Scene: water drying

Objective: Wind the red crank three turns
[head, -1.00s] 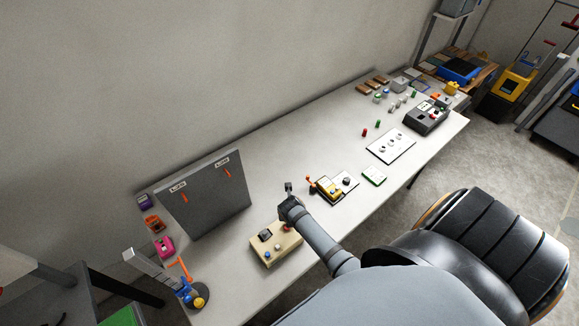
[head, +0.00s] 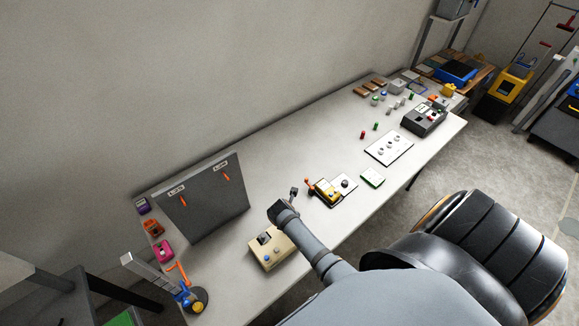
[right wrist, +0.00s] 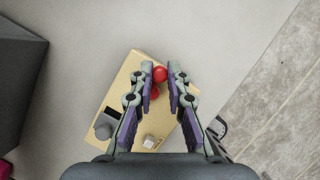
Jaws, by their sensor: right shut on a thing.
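The red crank (right wrist: 160,74) has a round red knob and a second red part just below it. It sits at the far end of a tan box (right wrist: 123,92), which also stands near the front edge of the table in the head view (head: 267,261). My right gripper (right wrist: 162,72) has its fingers on both sides of the red knob and is shut on it. In the head view my right wrist covers the crank, so its angle is hidden there. My left gripper is out of view.
On the box are a dark block (right wrist: 104,126) and a pale button (right wrist: 149,141). A dark grey panel (head: 207,203) stands to the left. A yellow device (head: 325,191) sits close by on the right. Bare table (head: 270,150) lies behind the wrist.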

